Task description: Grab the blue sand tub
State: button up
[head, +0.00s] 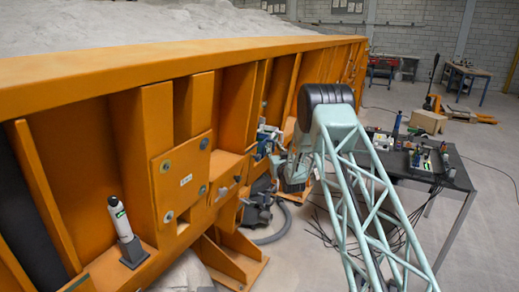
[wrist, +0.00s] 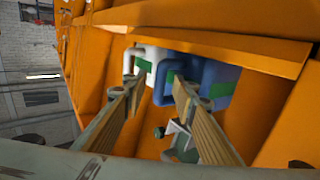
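The blue sand tub (wrist: 222,74) sits in a recess of the orange frame in the wrist view, with a green label and a looped blue handle. It also shows small in the head view (head: 265,138). A white tub with a handle (wrist: 146,54) stands just left of it. My gripper (wrist: 156,84) is open, with its two long fingers reaching toward the tubs. The blue handle shows between the fingertips, and the right finger hides part of the tub. I cannot tell whether either finger touches the handle.
The orange sandbed wall (head: 182,178) has ribs and ledges close around the tubs. A white-and-black cylinder (head: 119,215) stands on a ledge at left. A dark table (head: 455,178) with tools is at right. A grey hose (head: 275,236) lies on the floor.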

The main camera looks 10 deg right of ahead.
dwell(0.3)
grip_shut()
jog(key=shift+r, duration=0.25)
jog(key=shift+r+p, duration=0.3)
jog(key=shift+r, duration=0.6)
jog(key=s+d+p, duration=0.1)
jog(key=s+d, duration=0.4)
jog(key=d, duration=0.2)
jog(key=s+d+r+p, duration=0.1)
jog(key=s+d, duration=0.4)
jog(key=d, duration=0.3)
jog(key=shift+r, duration=0.15)
